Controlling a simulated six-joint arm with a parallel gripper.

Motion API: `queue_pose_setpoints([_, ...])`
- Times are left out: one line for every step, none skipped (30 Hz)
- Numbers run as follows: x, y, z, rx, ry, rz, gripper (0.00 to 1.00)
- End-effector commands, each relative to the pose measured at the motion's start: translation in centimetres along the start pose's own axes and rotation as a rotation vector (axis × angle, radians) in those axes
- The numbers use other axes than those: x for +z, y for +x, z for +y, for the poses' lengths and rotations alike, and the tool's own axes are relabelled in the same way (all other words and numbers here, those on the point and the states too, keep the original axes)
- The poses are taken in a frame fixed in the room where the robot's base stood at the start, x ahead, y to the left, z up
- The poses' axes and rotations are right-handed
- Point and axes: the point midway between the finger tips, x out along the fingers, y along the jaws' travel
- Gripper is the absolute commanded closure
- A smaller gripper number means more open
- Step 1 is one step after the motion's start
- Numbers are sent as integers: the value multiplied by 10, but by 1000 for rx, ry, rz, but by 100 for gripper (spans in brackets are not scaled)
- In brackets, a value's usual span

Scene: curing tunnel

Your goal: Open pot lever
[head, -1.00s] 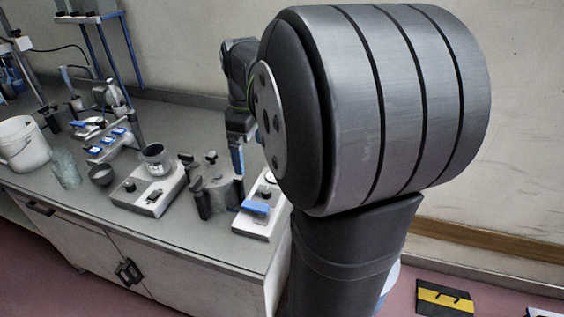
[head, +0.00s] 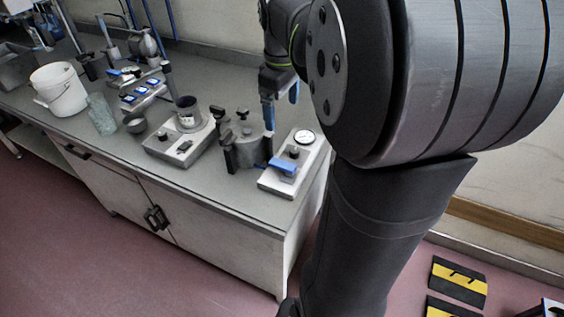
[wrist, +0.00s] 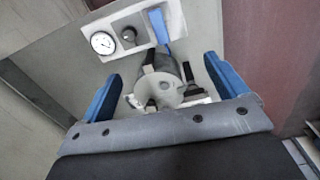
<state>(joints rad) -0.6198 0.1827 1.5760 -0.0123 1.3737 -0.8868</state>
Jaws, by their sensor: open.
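The pot (head: 249,152) is a grey cylinder on the bench, with dark upright handles or clamps around it. One dark lever (head: 229,153) stands at its left side. In the wrist view the pot (wrist: 172,93) sits between my fingers, with a dark lever (wrist: 191,75) at its right and another dark part (wrist: 148,56) at its far side. I cannot tell which is the pot lever. My gripper (head: 281,113) has blue fingers and is open above and beside the pot. In the wrist view my gripper (wrist: 162,72) shows nothing held.
A white box (head: 274,183) with a gauge (head: 304,137), black knob and blue lever (head: 283,166) stands right of the pot. The front bench strip is clear.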

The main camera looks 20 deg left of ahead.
Motion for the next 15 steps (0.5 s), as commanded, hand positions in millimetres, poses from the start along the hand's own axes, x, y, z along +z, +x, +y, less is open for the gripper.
queue_pose_setpoints([0, 0, -4, 12, 44, -3, 9])
queue_pose_setpoints([0, 1, -6, 21, 81, -5, 9])
queue_pose_setpoints([0, 2, -9, 36, 138, -6, 9])
queue_pose_setpoints([0, 2, -11, 48, 186, -7, 9])
queue_pose_setpoints([0, 3, -14, 61, 236, -7, 9])
queue_pose_setpoints([0, 3, -18, 80, 304, -4, 9])
queue_pose_setpoints([0, 4, -20, 93, 356, -2, 9])
queue_pose_setpoints([1, 5, -22, 106, 407, 0, 9])
queue_pose_setpoints([0, 6, -26, 124, 476, 9, 9])
queue_pose_setpoints([1, 6, -28, 137, 526, 14, 9])
queue_pose_setpoints([1, 7, -30, 150, 578, 20, 9])
queue_pose_setpoints([1, 8, -34, 166, 646, 32, 9])
queue_pose_setpoints([1, 8, -36, 179, 696, 41, 9])
queue_pose_setpoints([1, 9, -38, 190, 746, 52, 9])
queue_pose_setpoints([2, 10, -42, 205, 812, 66, 9])
